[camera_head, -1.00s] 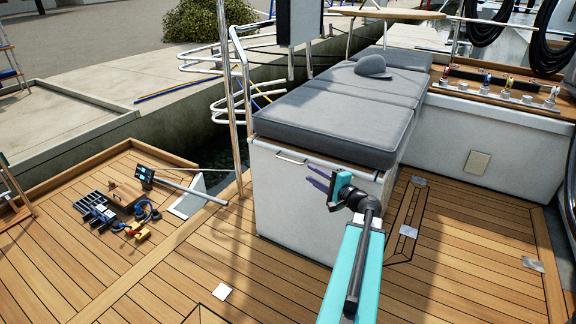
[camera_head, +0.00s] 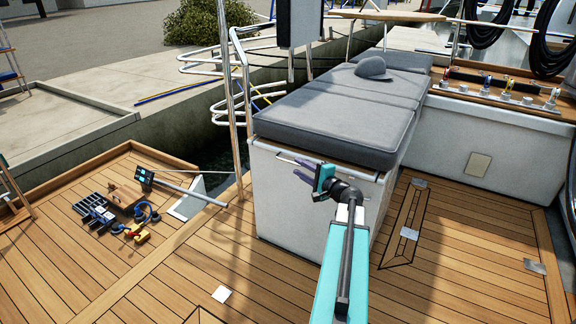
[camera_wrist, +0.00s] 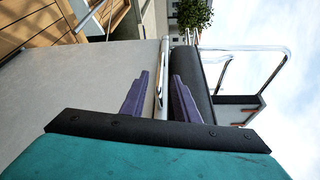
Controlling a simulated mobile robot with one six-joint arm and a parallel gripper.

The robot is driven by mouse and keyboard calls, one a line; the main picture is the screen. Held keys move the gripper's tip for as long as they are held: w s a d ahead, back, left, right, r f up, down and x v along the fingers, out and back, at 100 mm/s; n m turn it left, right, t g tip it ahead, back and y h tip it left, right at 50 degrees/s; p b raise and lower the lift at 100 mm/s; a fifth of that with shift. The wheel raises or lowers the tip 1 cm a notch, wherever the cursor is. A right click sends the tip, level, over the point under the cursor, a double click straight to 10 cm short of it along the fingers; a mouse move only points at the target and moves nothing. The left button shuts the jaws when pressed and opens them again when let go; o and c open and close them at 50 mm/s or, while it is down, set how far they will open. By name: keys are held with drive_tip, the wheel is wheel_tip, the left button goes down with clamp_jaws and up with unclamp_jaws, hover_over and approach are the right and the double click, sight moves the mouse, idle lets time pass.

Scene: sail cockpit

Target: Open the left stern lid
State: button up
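The stern bench is a white box (camera_head: 278,205) with a grey cushioned lid (camera_head: 320,135) on top, lying flat and shut. A thin metal handle bar (camera_head: 286,158) runs along the box's near face, just under the cushion. My gripper (camera_head: 303,172) is open at this bar, with its purple fingers pointing to the left. In the wrist view, the bar (camera_wrist: 164,72) lies between the two spread fingers of my gripper (camera_wrist: 160,100). The dark cushion edge shows behind the right finger. I cannot tell whether either finger touches the bar.
A grey cap (camera_head: 372,68) lies on the cushions. A metal post (camera_head: 236,130) and rails stand left of the bench. Tools and a headset (camera_head: 148,212) lie on the lower left deck. The teak deck (camera_head: 240,270) in front is mostly clear.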

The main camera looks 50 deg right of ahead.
sight(290, 161)
drive_tip(key=shift+w+d+f+b, duration=0.1)
drive_tip(key=shift+w+d+b, duration=0.05)
drive_tip(key=shift+w, duration=0.9)
drive_tip(key=shift+w+d+f+b, duration=0.1)
drive_tip(key=shift+w+d, duration=0.05)
drive_tip(key=shift+w, duration=0.95)
drive_tip(key=shift+w+d+f+b, duration=0.1)
drive_tip(key=shift+w+d+b, duration=0.05)
drive_tip(key=shift+w, duration=0.9)
clamp_jaws()
